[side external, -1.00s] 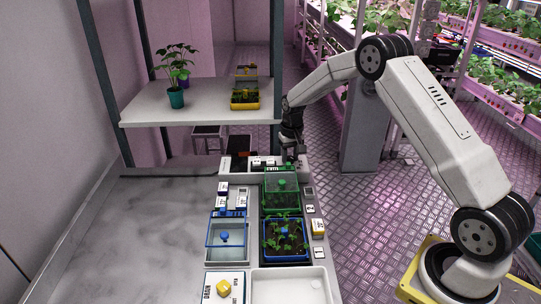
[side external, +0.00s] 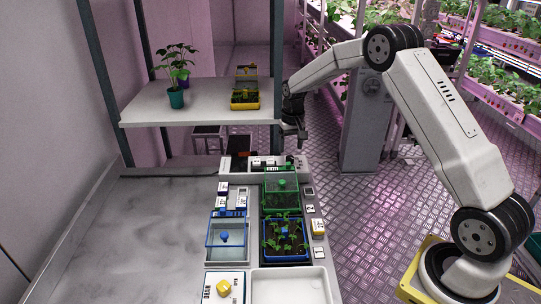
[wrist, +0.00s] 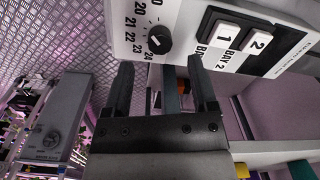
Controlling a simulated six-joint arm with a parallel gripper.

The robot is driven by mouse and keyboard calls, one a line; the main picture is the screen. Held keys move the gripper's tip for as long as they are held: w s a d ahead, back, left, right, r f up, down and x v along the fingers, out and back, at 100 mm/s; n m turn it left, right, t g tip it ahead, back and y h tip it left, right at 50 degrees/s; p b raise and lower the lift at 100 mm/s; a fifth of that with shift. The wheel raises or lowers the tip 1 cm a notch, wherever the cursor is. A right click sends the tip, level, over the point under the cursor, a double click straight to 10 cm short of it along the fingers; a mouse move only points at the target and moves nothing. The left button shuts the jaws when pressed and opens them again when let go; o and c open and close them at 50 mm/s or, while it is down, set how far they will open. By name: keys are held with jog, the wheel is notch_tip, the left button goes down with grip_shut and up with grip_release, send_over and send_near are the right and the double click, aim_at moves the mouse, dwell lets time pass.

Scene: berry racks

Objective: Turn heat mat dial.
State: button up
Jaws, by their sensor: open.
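The heat mat dial is a round black knob (wrist: 158,39) on a white control panel, in the wrist view at the top. Numbers from 20 to 24 curve around its left and lower side. Its pointer is too small to read surely. In the side external view the panel (side external: 240,172) lies at the far end of the bench. My gripper (wrist: 160,66) is open and empty, its two fingers apart on either side of the dial's line in the wrist view. In the side external view my gripper (side external: 293,134) hangs above the panel's right end, clear of it.
Two white switches marked 1 (wrist: 224,36) and 2 (wrist: 257,44) sit beside the dial. A green clear-sided box (side external: 282,194) and a blue tray of plants (side external: 285,258) stand nearer. A shelf (side external: 190,113) with potted plants is at left. The bench's left part is bare.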

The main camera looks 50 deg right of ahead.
aim_at(290, 159)
jog(key=shift+r, duration=1.8)
jog(key=shift+s+a+r, duration=0.1)
jog(key=shift+s+a, duration=0.15)
jog(key=shift+a, duration=0.1)
jog(key=s+a+n, duration=0.1)
jog(key=s+a, duration=0.2)
jog(key=s+a+n+t, duration=0.1)
jog(key=s+a, duration=0.2)
jog(key=s+a+r, duration=0.1)
jog(key=s+a, duration=0.2)
jog(key=a, duration=0.1)
jog(key=shift+s+r+n, duration=0.1)
jog(key=shift+s+n, duration=0.2)
jog(key=shift+n, duration=0.1)
jog(key=s+a+n, duration=0.1)
jog(key=s+a, duration=0.2)
jog(key=s, duration=0.4)
jog(key=s+a+f+n+t, duration=0.1)
jog(key=s+a, duration=0.2)
jog(key=s, duration=0.4)
jog(key=shift+f+n+t, duration=0.3)
jog(key=shift+w+a, duration=0.1)
